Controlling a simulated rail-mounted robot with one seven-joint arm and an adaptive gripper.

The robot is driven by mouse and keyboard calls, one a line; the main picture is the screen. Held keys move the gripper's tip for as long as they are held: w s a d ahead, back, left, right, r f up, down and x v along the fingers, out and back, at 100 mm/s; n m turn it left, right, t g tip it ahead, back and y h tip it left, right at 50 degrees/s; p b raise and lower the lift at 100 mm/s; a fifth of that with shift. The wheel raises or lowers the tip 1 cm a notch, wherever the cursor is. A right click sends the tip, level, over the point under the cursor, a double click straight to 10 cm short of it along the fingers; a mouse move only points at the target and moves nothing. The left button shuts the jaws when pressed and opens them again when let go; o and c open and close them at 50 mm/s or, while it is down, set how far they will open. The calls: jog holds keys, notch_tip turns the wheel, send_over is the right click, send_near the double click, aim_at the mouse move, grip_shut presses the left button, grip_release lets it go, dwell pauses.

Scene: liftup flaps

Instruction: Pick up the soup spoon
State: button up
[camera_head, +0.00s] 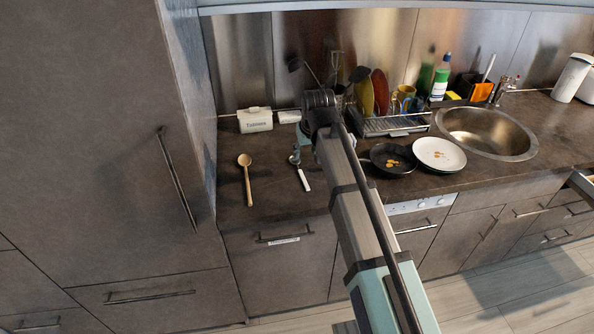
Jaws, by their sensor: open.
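A spoon with a metal bowl and a white handle (304,180), which looks like the soup spoon, lies on the dark countertop (275,199). Its bowl end points to the back left and its handle to the front. My gripper (297,154) is small in the picture, at the end of the arm, over or beside the bowl end of this spoon. It is open and appears to hold nothing. The arm hides part of the gripper, and I cannot tell whether the fingers touch the spoon.
A wooden spoon (247,178) lies to the left. A white box (255,119) stands near the wall. A dish rack (392,124) with plates is behind the arm. A dark pan (388,159), a white plate (439,154) and the sink (487,132) are right. A tall cabinet (95,130) borders the left.

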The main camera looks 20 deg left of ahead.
jog(key=p, duration=0.1)
send_over(300, 170)
jog(key=s+d, duration=0.2)
notch_tip(300, 170, down, 6)
jog(key=shift+s+a+f, duration=0.1)
jog(key=p+x, duration=0.2)
jog(key=x, duration=0.2)
jog(key=shift+a, duration=0.15)
jog(key=shift+f, duration=0.5)
jog(key=shift+f, duration=0.15)
grip_shut()
